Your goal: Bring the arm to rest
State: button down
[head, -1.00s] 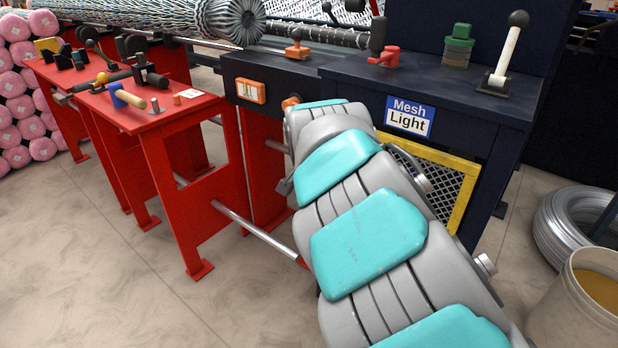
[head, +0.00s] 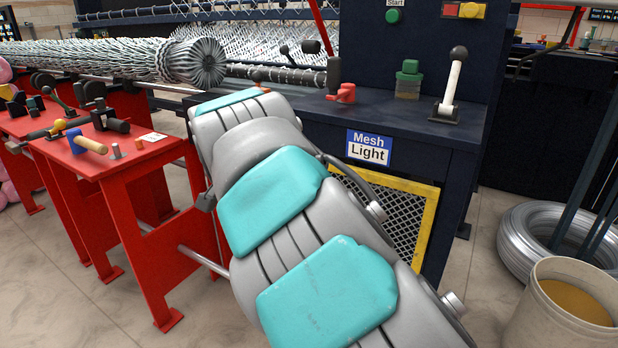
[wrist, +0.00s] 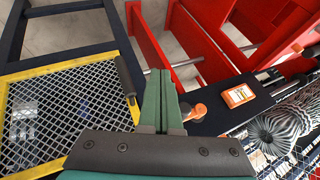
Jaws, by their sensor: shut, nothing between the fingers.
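My arm with grey links and teal covers reaches up from the bottom of the head view toward the dark machine (head: 300,128). Its end is hidden there behind its own links. In the wrist view my gripper (wrist: 160,78) shows as two green fingers pressed together, shut and empty. Beyond the fingers lie an orange knob (wrist: 195,112) and an orange-and-white switch box (wrist: 238,96) on the machine's dark front. A yellow-framed mesh guard (wrist: 65,110) is to the left of the fingers. I cannot tell whether the fingers touch anything.
A red bench (head: 125,160) with hand tools stands at left. The machine's top carries a red valve handle (head: 343,94), a green-capped jar (head: 408,80) and a lever (head: 453,85). A wire coil (head: 535,240) and a bucket (head: 560,320) stand on the floor at right.

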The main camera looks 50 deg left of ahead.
jog(key=m+t+h, duration=0.2)
jog(key=m+h, duration=0.2)
send_near(426, 204)
notch_tip(426, 204, down, 5)
jog(key=w+d+f+h, duration=0.1)
jog(key=d+h, duration=0.1)
jog(key=d, duration=1)
jog(key=s+d+f+m+g, duration=0.1)
jog(key=s+d+f+g, duration=0.2)
jog(key=d, duration=0.7)
jog(key=s+d+f+g, duration=0.1)
jog(key=s+d+f, duration=0.3)
jog(key=d, duration=0.5)
jog(key=s+d+f+n+g, duration=0.1)
jog(key=s+d+f, duration=0.2)
jog(key=s, duration=0.4)
jog(key=s+d+f+g, duration=0.1)
jog(key=s+d+f, duration=0.2)
jog(key=s, duration=0.5)
jog(key=s+d+f+n+g, duration=0.1)
jog(key=s+d+f, duration=0.2)
jog(key=s, duration=0.4)
jog(key=shift+s+f+n+g, duration=0.25)
jog(key=shift+f+n+g, duration=0.05)
jog(key=shift+f+g, duration=0.15)
jog(key=shift+d, duration=0.1)
